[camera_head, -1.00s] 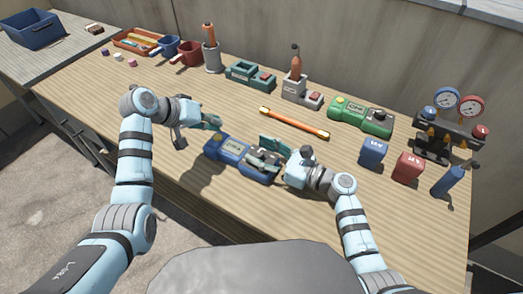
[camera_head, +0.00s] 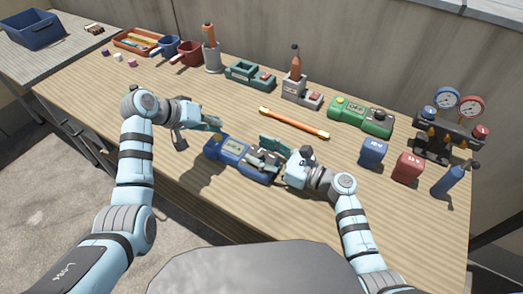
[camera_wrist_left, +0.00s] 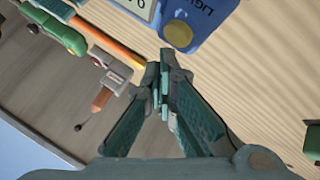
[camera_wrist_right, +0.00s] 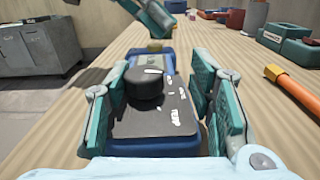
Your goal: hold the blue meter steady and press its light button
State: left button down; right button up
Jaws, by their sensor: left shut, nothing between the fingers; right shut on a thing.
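The blue meter (camera_head: 229,150) lies on the near part of the wooden bench, with a pale display and a dark round dial. Its round yellow button (camera_wrist_left: 178,33) sits beside the letters "LIGH" in the left wrist view. My right gripper (camera_wrist_right: 160,112) is shut on the meter's dial end, one finger on each side. It also shows in the head view (camera_head: 268,154). My left gripper (camera_wrist_left: 163,62) is shut and empty, its tips close to the yellow button in the picture. In the head view it (camera_head: 217,123) is above the meter's left end; contact cannot be told.
An orange bar (camera_head: 294,123) lies behind the meter. A green meter (camera_head: 360,117), a blue block (camera_head: 373,152) and a red block (camera_head: 408,166) are to the right. A gauge manifold (camera_head: 448,135) stands at the far right. Bench left of my left gripper is clear.

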pick_arm(q)
jog(key=shift+f, duration=0.1)
dwell(0.3)
jog(key=shift+f, duration=0.35)
dwell(0.3)
jog(key=shift+r, duration=0.45)
notch_tip(320, 180, up, 6)
dwell(0.4)
